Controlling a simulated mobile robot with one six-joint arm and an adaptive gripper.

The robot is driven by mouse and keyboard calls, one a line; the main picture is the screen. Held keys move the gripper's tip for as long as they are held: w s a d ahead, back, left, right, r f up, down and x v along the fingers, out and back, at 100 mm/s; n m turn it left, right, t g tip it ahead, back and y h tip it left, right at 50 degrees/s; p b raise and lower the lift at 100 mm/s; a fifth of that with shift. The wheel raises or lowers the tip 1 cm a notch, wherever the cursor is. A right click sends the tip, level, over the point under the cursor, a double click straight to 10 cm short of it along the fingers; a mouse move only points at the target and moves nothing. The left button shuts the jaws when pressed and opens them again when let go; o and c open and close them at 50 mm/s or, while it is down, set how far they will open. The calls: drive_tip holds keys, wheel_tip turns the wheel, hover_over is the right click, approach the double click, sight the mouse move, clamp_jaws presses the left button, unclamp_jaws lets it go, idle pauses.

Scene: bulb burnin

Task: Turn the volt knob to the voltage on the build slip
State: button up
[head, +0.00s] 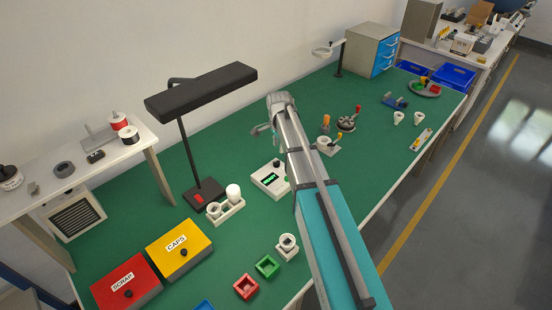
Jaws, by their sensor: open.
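A white box with a dark display showing green characters (271,178) stands on the green bench, left of my arm. A dark round knob (277,164) sits on its top near the back edge, close beside my arm. Its pointer and markings are too small to read. My gripper (262,130) is at the far end of my arm, above the bench and beyond the box, apart from the knob. It is open and looks empty, partly hidden by the wrist. I cannot make out a build slip.
A black lamp (200,90) and a white holder with a bulb (228,206) stand left of the box. Yellow CAPS (178,252) and red SCRAP (126,284) boxes are at front left. Small fixtures (346,124) stand right of my arm. Green bench behind the box is clear.

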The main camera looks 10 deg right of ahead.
sight(276, 162)
drive_tip(key=w+m, duration=0.1)
drive_tip(key=w, duration=0.1)
drive_tip(key=w+r+m, duration=0.1)
drive_tip(key=w, duration=0.1)
drive_tip(key=shift+w+m+p, duration=0.2)
drive_tip(key=shift+m+p, duration=0.2)
drive_tip(key=shift+f, duration=0.1)
wheel_tip(276, 162, down, 14)
drive_tip(key=b, duration=1.3)
drive_tip(key=shift+r+b, duration=0.25)
drive_tip(key=shift+b, duration=0.15)
